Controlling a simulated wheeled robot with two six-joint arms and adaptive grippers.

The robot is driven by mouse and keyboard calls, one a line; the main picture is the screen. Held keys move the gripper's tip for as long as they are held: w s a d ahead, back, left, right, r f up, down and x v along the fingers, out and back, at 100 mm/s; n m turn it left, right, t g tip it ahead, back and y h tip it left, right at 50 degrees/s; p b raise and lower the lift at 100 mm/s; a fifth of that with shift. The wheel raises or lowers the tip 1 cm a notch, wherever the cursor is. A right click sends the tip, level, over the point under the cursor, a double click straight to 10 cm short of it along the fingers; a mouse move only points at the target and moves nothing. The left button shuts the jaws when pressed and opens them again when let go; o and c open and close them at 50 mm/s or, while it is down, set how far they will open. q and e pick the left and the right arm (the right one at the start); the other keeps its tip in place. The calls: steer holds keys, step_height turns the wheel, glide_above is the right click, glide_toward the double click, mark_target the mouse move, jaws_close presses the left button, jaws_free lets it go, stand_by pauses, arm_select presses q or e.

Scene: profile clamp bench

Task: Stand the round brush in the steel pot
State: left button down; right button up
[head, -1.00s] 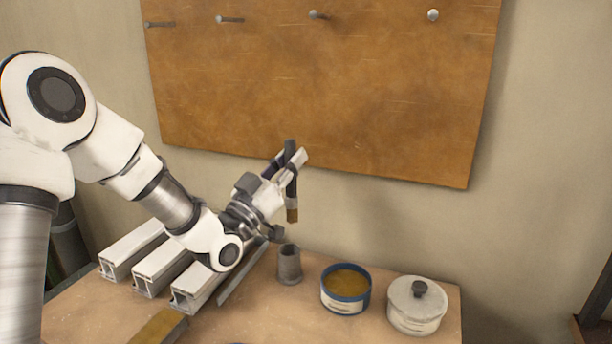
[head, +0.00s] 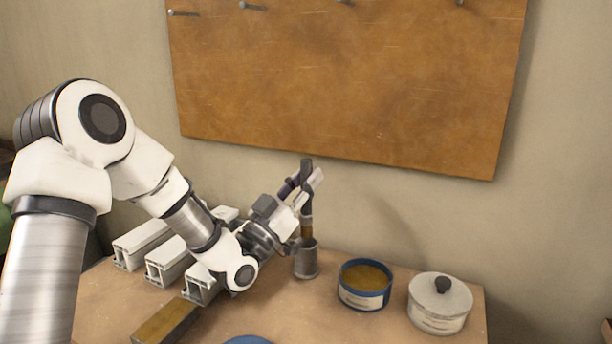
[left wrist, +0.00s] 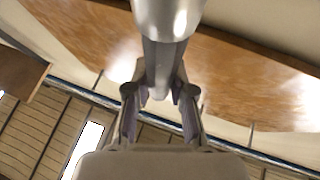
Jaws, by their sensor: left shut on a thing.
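My left gripper (head: 302,184) is shut on the round brush (head: 307,171), around its dark handle. The brush is close to upright with its brown bristles down. The steel pot (head: 306,264) is a small grey cup standing on the bench directly below the brush. The bristle end meets the pot's mouth in the head view; I cannot tell how far inside it reaches. In the left wrist view, the grey brush handle (left wrist: 160,78) shows between the two fingers. My right gripper is not in view.
A blue-rimmed tin (head: 365,286) and a lidded white pot (head: 439,304) stand right of the steel pot. Pale metal profiles (head: 167,262) lie to the left, under my arm. A brown board (head: 350,85) with pegs hangs on the wall behind.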

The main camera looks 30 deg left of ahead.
mark_target(306, 160)
arm_select(q)
steer(key=shift+f+b, duration=2.25)
steer(key=shift+f, duration=0.5)
steer(key=c, duration=0.9)
jaws_free()
step_height(306, 160, up, 10)
steer(key=shift+r, duration=0.1)
